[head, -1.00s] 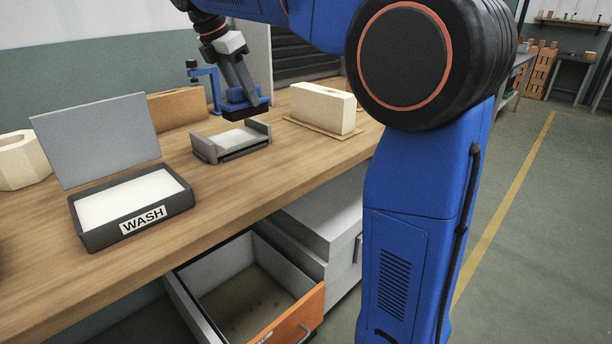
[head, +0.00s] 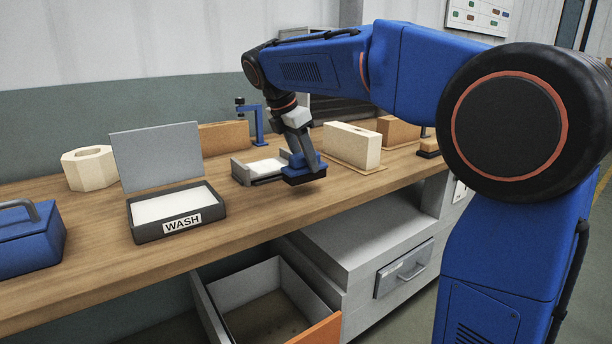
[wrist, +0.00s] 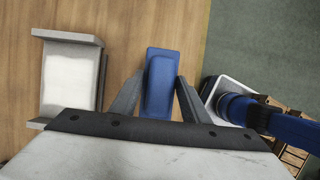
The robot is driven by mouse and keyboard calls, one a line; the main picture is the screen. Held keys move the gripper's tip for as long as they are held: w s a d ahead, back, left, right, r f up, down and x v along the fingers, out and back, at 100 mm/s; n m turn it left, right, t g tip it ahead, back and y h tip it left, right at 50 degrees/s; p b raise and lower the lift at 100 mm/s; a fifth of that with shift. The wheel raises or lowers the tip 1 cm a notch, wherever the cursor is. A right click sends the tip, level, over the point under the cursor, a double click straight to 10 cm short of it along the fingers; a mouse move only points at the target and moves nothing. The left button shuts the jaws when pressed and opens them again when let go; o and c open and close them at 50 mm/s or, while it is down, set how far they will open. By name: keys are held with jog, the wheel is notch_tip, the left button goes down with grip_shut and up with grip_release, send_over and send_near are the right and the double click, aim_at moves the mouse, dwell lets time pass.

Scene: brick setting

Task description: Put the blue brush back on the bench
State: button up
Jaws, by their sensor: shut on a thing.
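My gripper (head: 302,158) is shut on the blue brush (head: 304,172), which has a blue body and a dark underside. In the head view it is held low over the wooden bench (head: 110,285), just right of a grey cradle. I cannot tell whether its underside touches the wood. In the wrist view the brush (wrist: 160,78) sits between the two fingers (wrist: 160,100), with bare bench around it and the bench edge close to its right.
The grey cradle (head: 240,172) holds a white slab. A cream block (head: 352,147) stands right of the brush. The WASH tray (head: 220,208), a blue toolbox (head: 28,245) and a blue clamp (head: 258,125) are on the bench. An orange-fronted drawer (head: 320,332) hangs open below.

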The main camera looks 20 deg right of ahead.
aim_at(304, 173)
jog(key=shift+f, duration=2.1)
jog(key=shift+f, duration=0.15)
jog(key=o, duration=1.1)
jog(key=v, duration=1.2)
